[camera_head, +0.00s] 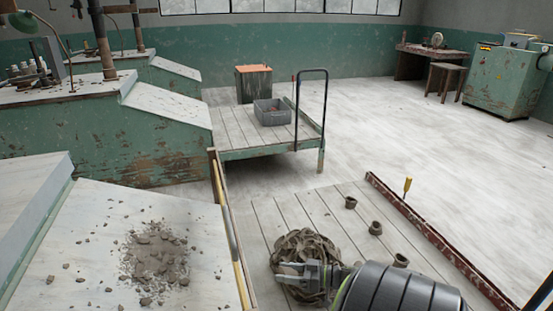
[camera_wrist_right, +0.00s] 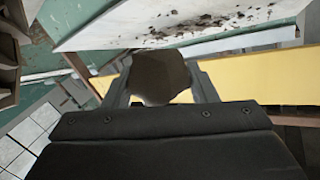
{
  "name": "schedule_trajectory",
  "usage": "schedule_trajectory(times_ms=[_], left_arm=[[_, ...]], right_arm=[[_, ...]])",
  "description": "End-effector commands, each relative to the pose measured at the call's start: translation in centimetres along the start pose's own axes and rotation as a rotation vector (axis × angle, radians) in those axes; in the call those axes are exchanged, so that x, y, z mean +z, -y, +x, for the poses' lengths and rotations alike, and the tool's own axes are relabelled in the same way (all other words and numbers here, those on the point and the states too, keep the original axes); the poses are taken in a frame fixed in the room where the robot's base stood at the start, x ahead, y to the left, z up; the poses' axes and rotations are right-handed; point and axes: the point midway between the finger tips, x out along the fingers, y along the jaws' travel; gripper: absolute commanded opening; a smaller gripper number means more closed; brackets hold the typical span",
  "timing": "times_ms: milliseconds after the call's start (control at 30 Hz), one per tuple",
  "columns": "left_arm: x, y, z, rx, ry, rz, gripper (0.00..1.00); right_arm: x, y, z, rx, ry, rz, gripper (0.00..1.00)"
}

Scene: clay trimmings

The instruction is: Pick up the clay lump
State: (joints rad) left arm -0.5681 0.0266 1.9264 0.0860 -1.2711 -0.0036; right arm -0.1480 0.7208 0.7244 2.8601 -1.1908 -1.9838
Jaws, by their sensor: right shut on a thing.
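My right gripper (camera_head: 290,274) reaches in from the lower right in the head view, over the near end of the heap of brown clay trimmings (camera_head: 305,246). In the right wrist view the right gripper (camera_wrist_right: 162,84) is shut on a brown clay lump (camera_wrist_right: 160,72), which sits between its two fingers. In the head view I cannot make out the held lump apart from the heap. My left gripper is not in view.
A pale sloped board (camera_head: 110,215) with scattered clay crumbs (camera_head: 158,255) lies to the left, edged by a yellow strip. A cart with a grey crate (camera_head: 272,112) stands farther back.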

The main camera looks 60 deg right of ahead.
Motion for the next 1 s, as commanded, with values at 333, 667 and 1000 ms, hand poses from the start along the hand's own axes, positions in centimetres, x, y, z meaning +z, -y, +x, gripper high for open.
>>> schedule_trajectory(times_ms=[333, 667, 1000], left_arm=[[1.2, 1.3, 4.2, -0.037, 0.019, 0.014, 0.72], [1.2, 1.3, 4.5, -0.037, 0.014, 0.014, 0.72], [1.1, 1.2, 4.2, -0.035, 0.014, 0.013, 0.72]], right_arm=[[0.1, 0.0, -4.8, 0.003, 0.000, 0.002, 0.26], [0.7, -0.2, -8.9, 0.001, 0.000, 0.001, 0.26], [0.7, -0.2, -10.3, 0.000, -0.001, 0.000, 0.26]])
